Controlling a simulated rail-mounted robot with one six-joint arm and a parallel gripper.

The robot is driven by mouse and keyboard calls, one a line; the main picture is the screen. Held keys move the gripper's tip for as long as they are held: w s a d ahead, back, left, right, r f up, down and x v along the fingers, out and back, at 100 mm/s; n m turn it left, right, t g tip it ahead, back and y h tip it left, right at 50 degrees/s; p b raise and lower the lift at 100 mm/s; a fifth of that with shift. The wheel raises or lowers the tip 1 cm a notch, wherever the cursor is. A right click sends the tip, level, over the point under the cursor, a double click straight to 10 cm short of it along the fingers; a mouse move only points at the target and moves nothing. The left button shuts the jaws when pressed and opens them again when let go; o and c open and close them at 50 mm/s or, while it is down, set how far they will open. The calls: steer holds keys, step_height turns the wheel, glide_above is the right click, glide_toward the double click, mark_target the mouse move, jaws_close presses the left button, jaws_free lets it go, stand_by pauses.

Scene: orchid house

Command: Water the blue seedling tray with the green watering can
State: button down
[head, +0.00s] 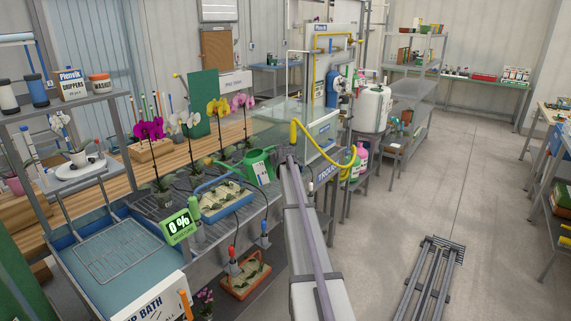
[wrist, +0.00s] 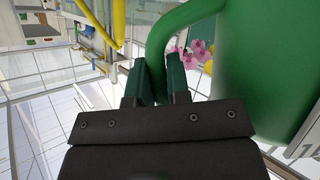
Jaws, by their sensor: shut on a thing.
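The green watering can (head: 262,171) is just behind and right of the blue seedling tray (head: 232,212) in the head view, its spout pointing left. I cannot tell whether its base touches the bench. The blue tray sits on the slatted bench and holds small green seedlings. In the wrist view my gripper (wrist: 152,82) is shut on the can's green handle (wrist: 158,45), and the can's body (wrist: 265,70) fills the right side. In the head view my arm hides the fingertips.
A display reading 0% (head: 180,226) stands in front of the blue tray. Potted orchids (head: 161,184) line the bench behind it. A terracotta-coloured tray (head: 243,290) with seedlings sits below. A yellow hose (head: 312,150) hangs beside my arm. The floor at right is mostly clear.

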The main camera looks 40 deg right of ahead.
steer(key=shift+n+h, duration=0.4)
steer(key=shift+n, duration=0.1)
steer(key=shift+w+a, duration=0.25)
steer(key=shift+a, duration=0.4)
steer(key=shift+w+a, duration=0.25)
steer(key=shift+a, duration=0.35)
steer(key=shift+w+a, duration=0.25)
steer(key=shift+a, duration=0.4)
steer(key=shift+n+h, duration=0.5)
steer(key=shift+n, duration=0.4)
steer(key=r+p, duration=0.1)
steer(key=a+r+p, duration=0.1)
steer(key=r, duration=0.1)
steer(key=r+p, duration=0.2)
steer(key=shift+w+a+r, duration=0.1)
steer(key=shift+w+a, duration=0.2)
steer(key=shift+w, duration=0.05)
steer(key=f, duration=0.1)
steer(key=f+b, duration=0.1)
steer(key=d+f+m+b, duration=0.1)
steer(key=shift+s+y, duration=0.25)
steer(key=shift+y, duration=0.05)
steer(key=shift+s+d+f+m+y+b, duration=0.3)
steer(key=shift+d+f+m+b, duration=0.15)
steer(key=shift+d+f+b, duration=0.15)
steer(key=shift+s+d+f+m+y+b, duration=0.2)
steer(key=shift+d+f+m+y+b, duration=0.2)
steer(key=shift+d, duration=0.25)
steer(key=shift+s+d, duration=0.1)
